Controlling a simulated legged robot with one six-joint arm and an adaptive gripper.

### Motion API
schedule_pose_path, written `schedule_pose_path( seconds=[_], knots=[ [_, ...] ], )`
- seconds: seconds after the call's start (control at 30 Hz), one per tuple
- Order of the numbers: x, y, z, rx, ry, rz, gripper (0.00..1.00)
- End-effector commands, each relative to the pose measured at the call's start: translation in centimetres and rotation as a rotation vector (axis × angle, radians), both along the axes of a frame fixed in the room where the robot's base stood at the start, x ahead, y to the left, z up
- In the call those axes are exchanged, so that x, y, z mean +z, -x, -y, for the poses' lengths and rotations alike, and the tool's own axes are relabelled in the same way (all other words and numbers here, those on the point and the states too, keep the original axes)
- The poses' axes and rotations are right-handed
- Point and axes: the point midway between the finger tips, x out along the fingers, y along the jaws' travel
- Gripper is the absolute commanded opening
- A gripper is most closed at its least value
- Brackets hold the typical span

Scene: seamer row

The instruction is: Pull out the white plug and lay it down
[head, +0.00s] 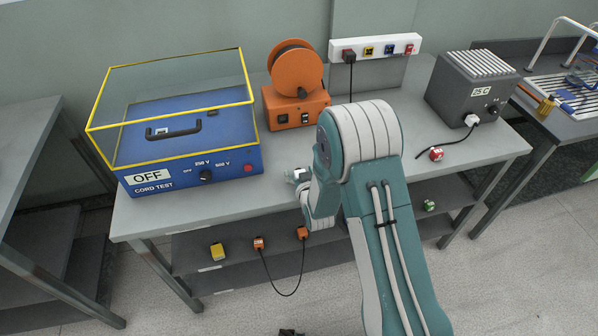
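A white plug (471,120) sits at the front of the dark grey box marked 25°C (455,92), below its knob, at the right of the bench. A black cord (458,138) runs from it down and left to a red plug (436,154) lying on the bench top. My arm rises through the middle of the picture and bends down to the left, well left of the white plug.
The grey bench (165,215) also holds a blue cord tester (230,165) with a clear cover, an orange reel unit (296,115) and a socket strip (375,48) with a dark plug. The shelf (205,280) below holds several small coloured plugs. Bare bench top lies around the red plug.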

Motion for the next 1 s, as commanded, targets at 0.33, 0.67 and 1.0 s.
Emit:
schedule_pose_path(
  seconds=[0.33, 0.67, 1.0],
  knots=[
    [0.2, 0.8, 0.2, 0.0, 0.001, -0.002, 0.89],
    [1.7, 6.6, 1.9, 0.0, 0.001, -0.002, 0.89],
    [2.8, 10.9, 3.1, 0.0, 0.0, -0.001, 0.89]
  ],
)
